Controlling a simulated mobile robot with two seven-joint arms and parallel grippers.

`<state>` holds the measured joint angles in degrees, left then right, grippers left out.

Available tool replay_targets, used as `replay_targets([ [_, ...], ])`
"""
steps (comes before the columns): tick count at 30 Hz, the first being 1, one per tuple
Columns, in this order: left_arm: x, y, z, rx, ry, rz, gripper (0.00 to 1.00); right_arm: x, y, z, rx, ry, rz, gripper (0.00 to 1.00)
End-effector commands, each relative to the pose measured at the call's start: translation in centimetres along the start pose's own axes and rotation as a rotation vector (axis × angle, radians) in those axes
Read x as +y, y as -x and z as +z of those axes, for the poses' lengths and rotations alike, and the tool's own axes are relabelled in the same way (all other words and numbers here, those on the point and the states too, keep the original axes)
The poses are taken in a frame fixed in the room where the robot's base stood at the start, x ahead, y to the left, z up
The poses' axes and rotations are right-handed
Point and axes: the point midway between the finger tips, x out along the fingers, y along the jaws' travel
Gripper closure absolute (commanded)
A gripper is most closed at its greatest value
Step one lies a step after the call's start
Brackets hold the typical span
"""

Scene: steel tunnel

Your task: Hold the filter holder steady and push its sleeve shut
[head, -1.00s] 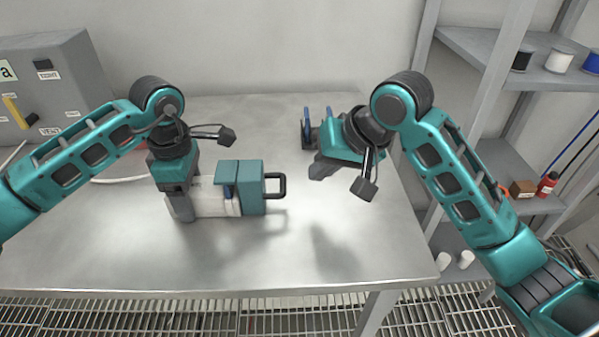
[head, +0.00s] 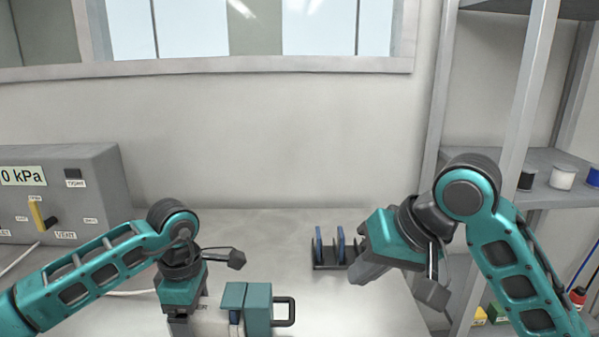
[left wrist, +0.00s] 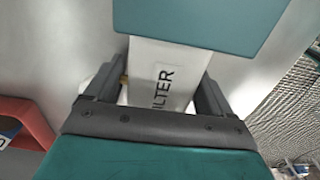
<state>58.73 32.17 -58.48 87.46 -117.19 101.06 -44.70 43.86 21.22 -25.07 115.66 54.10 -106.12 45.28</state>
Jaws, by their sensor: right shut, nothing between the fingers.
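The filter holder has a white body (head: 210,322), marked FILTER in the left wrist view (left wrist: 165,82). Its teal sleeve (head: 259,308) carries a dark loop handle (head: 291,311) on the right. A blue strip shows in the holder beneath the teal part on the left. The lower part of the holder is cut off in the head view. My left gripper (left wrist: 158,95) has a finger on each side of the white body and is shut on it. My right gripper (head: 360,273) is shut and empty, above the table, to the right of the handle and apart from it.
A dark rack (head: 326,262) with two upright blue discs stands behind, just left of my right gripper. A grey gauge box (head: 70,185) reading 0 kPa, with a yellow lever, is at left. Shelves (head: 548,160) with spools stand at right. Table between handle and right gripper is clear.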

Motion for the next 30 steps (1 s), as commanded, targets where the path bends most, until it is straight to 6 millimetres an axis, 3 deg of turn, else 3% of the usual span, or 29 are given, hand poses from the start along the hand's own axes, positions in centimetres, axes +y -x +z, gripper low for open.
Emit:
replay_targets([
  [4, 0.0, 0.0, 0.0, 0.000, 0.000, 0.000, 0.04, 0.0, 0.0, 0.0, 0.000, 0.000, 0.000, 1.00],
  [14, 0.1, 0.8, 0.0, 0.000, -0.001, 0.002, 0.04, 0.0, 0.0, 0.0, 0.000, 0.000, 0.000, 1.00],
  [30, 0.1, 10.7, 0.0, 0.000, 0.000, 0.003, 0.04, 0.0, 0.0, 0.0, 0.000, 0.000, 0.000, 1.00],
])
